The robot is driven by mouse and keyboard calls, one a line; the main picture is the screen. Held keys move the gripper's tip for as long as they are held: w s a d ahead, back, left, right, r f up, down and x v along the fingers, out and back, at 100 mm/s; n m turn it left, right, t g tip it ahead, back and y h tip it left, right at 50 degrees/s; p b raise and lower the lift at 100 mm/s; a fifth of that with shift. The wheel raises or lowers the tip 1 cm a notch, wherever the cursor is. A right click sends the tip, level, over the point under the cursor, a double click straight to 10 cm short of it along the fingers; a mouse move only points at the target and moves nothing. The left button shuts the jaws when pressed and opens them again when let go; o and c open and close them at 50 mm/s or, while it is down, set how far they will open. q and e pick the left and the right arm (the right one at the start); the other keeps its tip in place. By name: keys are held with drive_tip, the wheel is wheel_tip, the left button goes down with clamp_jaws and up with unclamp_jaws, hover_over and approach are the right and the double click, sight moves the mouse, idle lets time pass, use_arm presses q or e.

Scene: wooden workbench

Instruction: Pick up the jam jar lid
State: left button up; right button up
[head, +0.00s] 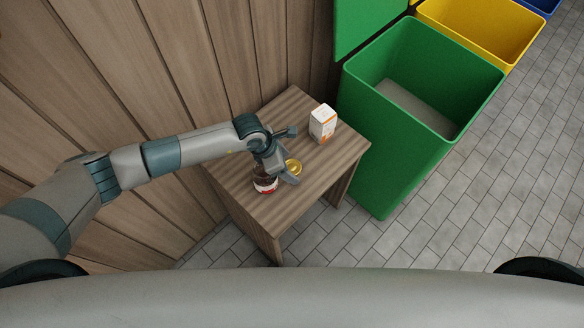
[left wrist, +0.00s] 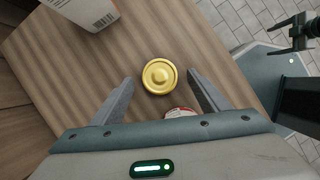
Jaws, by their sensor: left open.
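The jam jar lid is a round gold disc (head: 293,167) on the wooden table, partly behind my left gripper in the head view. It also shows in the left wrist view (left wrist: 159,76), lying flat just ahead of and between the two fingers. My left gripper (left wrist: 163,90) is open and empty, its fingers apart on either side of the lid's line; it also shows in the head view (head: 285,176) above the table. The jam jar (head: 265,185), with a red and white label, stands beside the lid and is partly hidden by the gripper.
A white and orange carton (head: 322,123) stands farther back on the small wooden table (head: 318,172). A large open green bin (head: 385,154) is right of the table, with a yellow bin (head: 490,33) beyond. A wooden plank wall (head: 190,70) rises behind the table.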

sight(291, 171)
drive_tip(key=shift+d, duration=0.1)
use_arm(q)
drive_tip(key=c, duration=1.2)
drive_tip(key=shift+r, duration=0.15)
drive_tip(key=shift+r+b, duration=0.3)
drive_tip(key=shift+r, duration=0.2)
drive_tip(key=r, duration=0.1)
drive_tip(key=r+b, duration=0.1)
drive_tip(key=d+r, duration=0.1)
drive_tip(key=shift+s+r, duration=0.1)
drive_tip(key=shift+s, duration=0.3)
drive_tip(key=shift+s+d+r+b, duration=0.85)
drive_tip(key=shift+s+d+r, duration=0.85)
drive_tip(key=shift+d, duration=0.25)
drive_tip(key=shift+s+d+r+b, duration=0.8)
drive_tip(key=shift+s+d+r, duration=0.8)
drive_tip(key=shift+s+d, duration=0.25)
use_arm(e)
drive_tip(key=w+a+t+y, duration=0.1)
drive_tip(key=w+a+t, duration=0.2)
drive_tip(key=w, duration=0.8)
drive_tip(key=shift+w+a+f, duration=0.4)
drive_tip(key=shift+a, duration=0.5)
